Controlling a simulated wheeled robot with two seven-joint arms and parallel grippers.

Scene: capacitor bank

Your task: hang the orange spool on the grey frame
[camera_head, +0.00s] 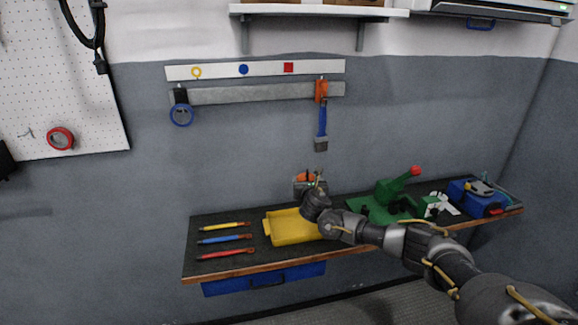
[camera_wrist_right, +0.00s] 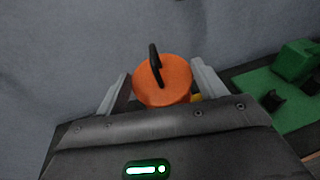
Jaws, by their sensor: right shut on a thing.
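The orange spool (camera_wrist_right: 172,88) sits between the two grey fingers of my right gripper (camera_wrist_right: 160,76), which is shut on it. A black hook or loop stands up from the spool's face. In the head view the spool (camera_head: 305,177) is small and partly hidden by the gripper (camera_head: 310,186), above the back of the bench and well below the rail. A grey rail (camera_head: 245,95) on the wall is the only thing I see that fits the grey frame. My left gripper is not in view.
A white strip (camera_head: 215,71) with coloured marks runs above the rail. The bench (camera_head: 222,271) holds a yellow tray (camera_head: 290,227), several coloured pens (camera_head: 225,239), a green device (camera_head: 390,198) and a blue box (camera_head: 470,200).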

